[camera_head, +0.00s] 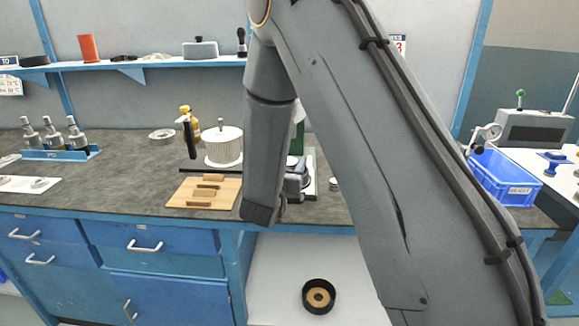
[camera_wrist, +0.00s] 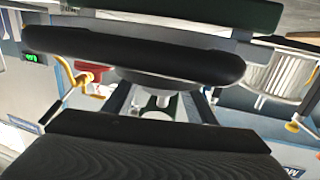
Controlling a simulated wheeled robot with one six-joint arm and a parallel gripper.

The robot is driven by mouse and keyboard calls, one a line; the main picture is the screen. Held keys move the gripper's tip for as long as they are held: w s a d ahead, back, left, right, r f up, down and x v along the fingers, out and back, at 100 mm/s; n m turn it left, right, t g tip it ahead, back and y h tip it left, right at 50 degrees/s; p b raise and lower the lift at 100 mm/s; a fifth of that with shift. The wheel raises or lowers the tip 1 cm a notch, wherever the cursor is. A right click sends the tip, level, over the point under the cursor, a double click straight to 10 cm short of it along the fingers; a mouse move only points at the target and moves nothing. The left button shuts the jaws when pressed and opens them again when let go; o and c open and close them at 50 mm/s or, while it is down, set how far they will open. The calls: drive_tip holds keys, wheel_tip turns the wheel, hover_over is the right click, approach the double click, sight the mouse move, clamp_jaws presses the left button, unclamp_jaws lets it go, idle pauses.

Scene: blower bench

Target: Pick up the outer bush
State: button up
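I cannot pick out the outer bush with certainty. A flat grey ring (camera_head: 162,136) lies on the bench left of the yellow bottle. A black ring with a tan centre (camera_head: 319,296) lies on the white lower shelf. My arm hangs over the bench, and its forearm hides much of the wrist in the head view.
A wooden board (camera_head: 204,203) with wooden pieces lies on the bench, with a white ribbed cylinder (camera_head: 222,148) behind it. A blue rack (camera_head: 60,154) with metal parts stands left. A blue bin (camera_head: 503,178) is right. The bench between rack and board is mostly clear.

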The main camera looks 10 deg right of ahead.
drive_tip(key=c, duration=1.1)
drive_tip(key=shift+r, duration=0.15)
